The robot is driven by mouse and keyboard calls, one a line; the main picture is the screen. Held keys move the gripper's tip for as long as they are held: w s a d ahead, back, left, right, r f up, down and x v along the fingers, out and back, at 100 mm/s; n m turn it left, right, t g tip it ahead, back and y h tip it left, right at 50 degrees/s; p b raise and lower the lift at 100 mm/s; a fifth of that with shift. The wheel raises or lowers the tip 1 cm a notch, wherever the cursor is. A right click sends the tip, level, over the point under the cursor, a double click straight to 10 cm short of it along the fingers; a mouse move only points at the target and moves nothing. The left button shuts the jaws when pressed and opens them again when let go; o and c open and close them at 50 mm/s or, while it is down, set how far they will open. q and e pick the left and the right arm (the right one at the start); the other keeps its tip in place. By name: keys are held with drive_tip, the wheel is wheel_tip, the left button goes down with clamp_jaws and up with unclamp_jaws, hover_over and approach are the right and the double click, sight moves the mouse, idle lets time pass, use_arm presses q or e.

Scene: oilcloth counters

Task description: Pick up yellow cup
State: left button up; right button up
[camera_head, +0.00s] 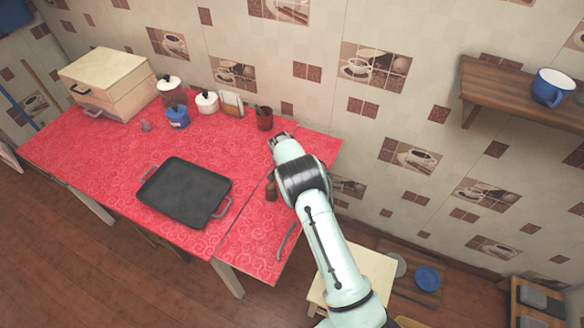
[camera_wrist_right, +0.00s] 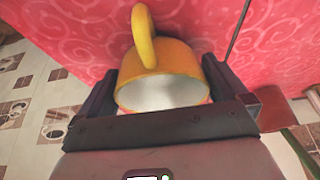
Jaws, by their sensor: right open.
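The yellow cup (camera_wrist_right: 180,58) shows in the right wrist view, its pale opening facing the camera and its handle pointing up in the picture. It is between the two fingers of my right gripper (camera_wrist_right: 161,72), which is open with a finger on each side of it. I cannot tell whether either finger touches it. In the head view my right gripper (camera_head: 279,140) is low over the back right of the red counter, and the cup is hidden there. My left gripper is not in view.
A dark red pot (camera_head: 265,118) stands just left of my right gripper. A black pan (camera_head: 185,191) lies on the red counter (camera_head: 95,152). White pots, a blue jar (camera_head: 177,117) and a wooden box (camera_head: 108,84) stand behind. A shelf with a blue cup (camera_head: 551,88) is at right.

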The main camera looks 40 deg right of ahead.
drive_tip(key=c, duration=0.8)
drive_tip(key=shift+o, duration=0.2)
drive_tip(key=shift+r, duration=0.15)
